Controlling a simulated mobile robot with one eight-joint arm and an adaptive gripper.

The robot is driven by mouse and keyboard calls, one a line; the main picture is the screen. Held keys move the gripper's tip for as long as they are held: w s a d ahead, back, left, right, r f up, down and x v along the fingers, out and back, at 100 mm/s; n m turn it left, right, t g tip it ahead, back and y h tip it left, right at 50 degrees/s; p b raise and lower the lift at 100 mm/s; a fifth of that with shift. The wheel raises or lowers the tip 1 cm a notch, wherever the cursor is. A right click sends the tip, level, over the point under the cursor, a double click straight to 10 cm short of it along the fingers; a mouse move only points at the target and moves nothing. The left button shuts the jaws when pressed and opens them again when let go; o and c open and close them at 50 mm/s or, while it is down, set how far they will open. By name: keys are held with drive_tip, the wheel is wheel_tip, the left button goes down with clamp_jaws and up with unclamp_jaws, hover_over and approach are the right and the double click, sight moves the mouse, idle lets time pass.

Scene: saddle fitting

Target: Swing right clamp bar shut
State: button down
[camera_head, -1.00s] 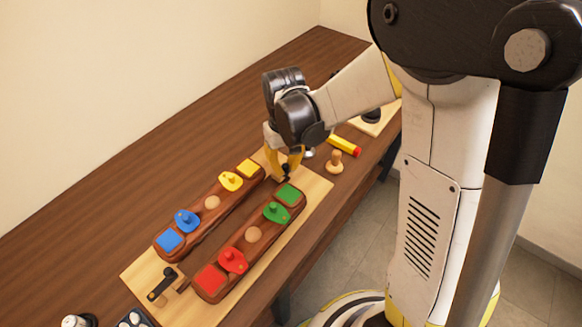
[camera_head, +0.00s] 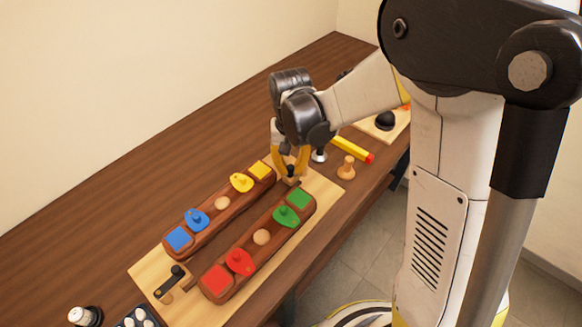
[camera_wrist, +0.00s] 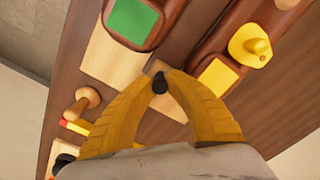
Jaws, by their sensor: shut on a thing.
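The right clamp bar is at the far end of the pale board (camera_head: 318,190); mostly hidden by my fingers, only its black knob (camera_head: 291,171) shows clearly. My gripper (camera_head: 291,168) is above that end, its yellow fingers closed on the knob. In the wrist view the knob (camera_wrist: 160,83) sits between the fingertips (camera_wrist: 160,80). The angle of the bar cannot be told. Two brown saddle halves lie side by side: one with blue and yellow parts (camera_head: 222,204), one with red and green parts (camera_head: 262,237). The left clamp bar (camera_head: 170,280) is at the near end.
Beyond the board stand a wooden peg (camera_head: 346,168), a yellow tube with a red end (camera_head: 352,149) and a small metal-based item (camera_head: 319,155). A dark tray (camera_head: 135,318) and a white-topped jar (camera_head: 84,316) are at the near left. The table's left side is clear.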

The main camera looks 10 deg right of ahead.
sight(290, 166)
drive_tip(key=c, duration=1.3)
unclamp_jaws()
drive_tip(key=shift+w, duration=0.1)
drive_tip(key=shift+c, duration=0.2)
drive_tip(key=shift+r, duration=0.1)
wheel_tip(290, 166, up, 12)
drive_tip(key=s+d+r+n+t, duration=0.1)
drive_tip(key=s+d+t, duration=0.2)
drive_tip(key=s, duration=0.4)
drive_tip(key=s+d+r+n+t, duration=0.1)
drive_tip(key=s+d+r+t, duration=0.1)
drive_tip(key=s+d+t, duration=0.2)
drive_tip(key=s, duration=0.3)
drive_tip(key=shift+s, duration=0.3)
